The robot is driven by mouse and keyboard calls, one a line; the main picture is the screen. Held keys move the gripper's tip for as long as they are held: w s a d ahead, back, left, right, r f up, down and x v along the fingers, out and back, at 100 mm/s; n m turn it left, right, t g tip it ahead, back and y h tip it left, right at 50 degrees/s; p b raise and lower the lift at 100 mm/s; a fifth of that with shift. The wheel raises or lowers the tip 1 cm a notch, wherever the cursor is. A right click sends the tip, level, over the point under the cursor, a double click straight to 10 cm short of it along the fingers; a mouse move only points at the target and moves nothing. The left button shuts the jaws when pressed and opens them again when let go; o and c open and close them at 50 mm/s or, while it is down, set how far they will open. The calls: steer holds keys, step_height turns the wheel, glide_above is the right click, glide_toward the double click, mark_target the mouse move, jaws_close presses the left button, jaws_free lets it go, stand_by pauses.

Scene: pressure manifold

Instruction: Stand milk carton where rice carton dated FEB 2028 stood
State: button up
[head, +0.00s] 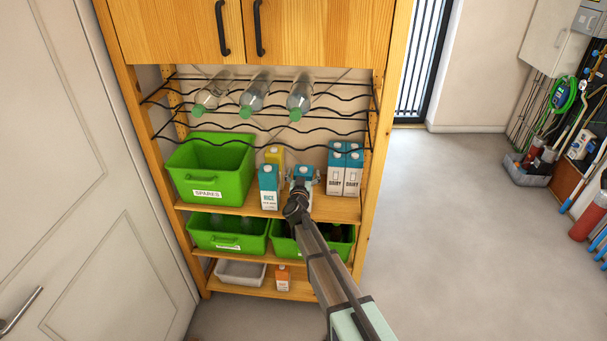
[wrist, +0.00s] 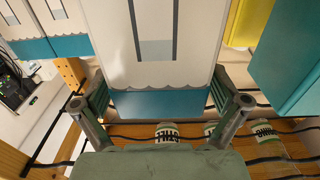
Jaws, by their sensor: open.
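My gripper (head: 303,184) is open at a white carton with a blue top (head: 305,171) on the middle shelf. In the wrist view my fingers (wrist: 163,95) stand on either side of this carton (wrist: 152,45), near its blue top end. Its label is hidden from the head camera, so I cannot tell its kind. A carton marked RICE (head: 268,188) stands to its left; its date is too small to read. Two cartons marked DAIRY (head: 335,172) (head: 353,174) stand side by side at the shelf's right end. I cannot make out which carton is milk.
A yellow carton (head: 274,154) stands behind the rice carton. A green SPARES crate (head: 208,200) fills the shelf's left. Bottles (head: 254,95) lie on a wire rack above. A gap separates the central carton from the DAIRY pair.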

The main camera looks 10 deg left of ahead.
steer(key=shift+r, duration=0.15)
steer(key=s+b, duration=0.3)
steer(key=s, duration=0.9)
steer(key=s+d+f+n+g+y, duration=0.25)
steer(key=s+f, duration=0.25)
steer(key=f, duration=0.5)
steer(key=s+d+f+n+g+y, duration=0.1)
steer(key=s+d+f+g+y, duration=0.2)
steer(key=f, duration=0.7)
steer(key=s+d+f+g+h, duration=0.1)
steer(key=s+d+f+g, duration=0.25)
steer(key=s+f, duration=0.45)
steer(key=s+d+f+g+h, duration=0.1)
steer(key=s+d+f+g, duration=0.25)
steer(key=s+f, duration=0.5)
steer(key=s+d+f+m+g+h, duration=0.1)
steer(key=s+d+g, duration=0.3)
steer(key=s, duration=0.8)
steer(key=s+d+f+m+g+h, duration=0.1)
steer(key=s+d+g, duration=0.3)
steer(key=s, duration=0.7)
steer(key=s+d+f+m+g+h, duration=0.1)
steer(key=s+d+g, duration=0.3)
steer(key=s, duration=0.8)
steer(key=shift+s+d, duration=0.35)
steer(key=shift+d, duration=0.9)
